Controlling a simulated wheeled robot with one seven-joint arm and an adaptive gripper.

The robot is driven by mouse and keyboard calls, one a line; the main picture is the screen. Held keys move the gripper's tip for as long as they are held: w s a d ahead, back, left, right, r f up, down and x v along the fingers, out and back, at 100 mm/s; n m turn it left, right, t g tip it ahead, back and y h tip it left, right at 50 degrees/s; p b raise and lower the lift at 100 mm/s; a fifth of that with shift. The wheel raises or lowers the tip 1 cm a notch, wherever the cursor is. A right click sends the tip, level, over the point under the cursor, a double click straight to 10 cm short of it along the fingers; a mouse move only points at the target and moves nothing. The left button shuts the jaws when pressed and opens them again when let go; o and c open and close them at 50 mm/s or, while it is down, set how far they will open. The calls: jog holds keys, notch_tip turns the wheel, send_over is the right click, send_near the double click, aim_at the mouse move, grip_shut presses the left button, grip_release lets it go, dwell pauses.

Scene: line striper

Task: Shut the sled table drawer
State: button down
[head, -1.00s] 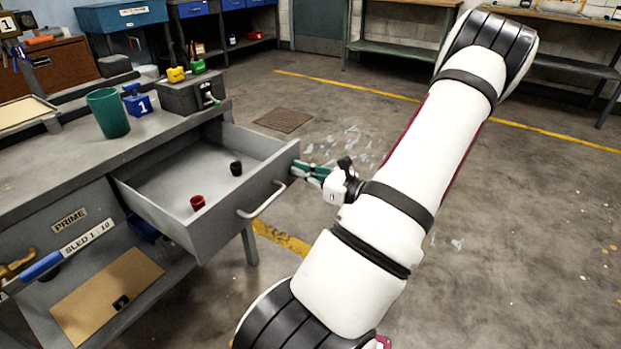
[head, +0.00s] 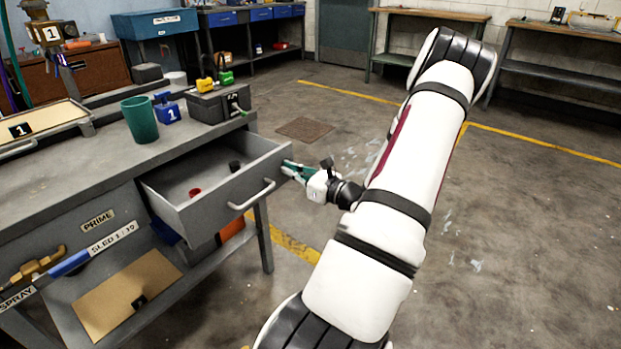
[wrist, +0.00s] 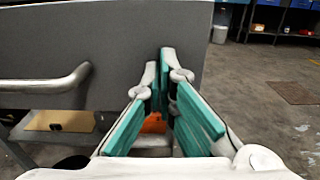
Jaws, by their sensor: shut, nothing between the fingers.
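The grey sled table drawer (head: 225,190) stands partly open from the grey table (head: 75,190) in the head view. A red cap (head: 195,192) and a black cap (head: 234,166) are inside it. Its pale bar handle (head: 252,195) is on the front panel; in the wrist view the handle (wrist: 45,85) is at the left. My gripper (head: 288,170), with green finger pads, is at the right end of the drawer front. In the wrist view my fingers (wrist: 165,60) are shut and empty, their tips at the grey front panel (wrist: 110,45), right of the handle. Contact seems likely but is not certain.
A green cup (head: 140,119), a blue block marked 1 (head: 167,112) and a grey box (head: 217,104) stand on the tabletop. A lower shelf (head: 125,290) holds a tan board.

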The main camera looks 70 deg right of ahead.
send_near(246, 163)
jog(key=w+r, duration=0.1)
jog(key=w, duration=0.2)
jog(key=w+d+r, duration=0.1)
jog(key=w+r, duration=0.1)
jog(key=w, duration=0.1)
jog(key=w+r, duration=0.1)
jog(key=w, duration=0.2)
jog(key=shift+d+r, duration=0.3)
jog(key=shift+d, duration=0.1)
jog(key=shift+w+d+r, duration=0.1)
jog(key=shift+w, duration=0.25)
jog(key=shift+w+r, duration=0.1)
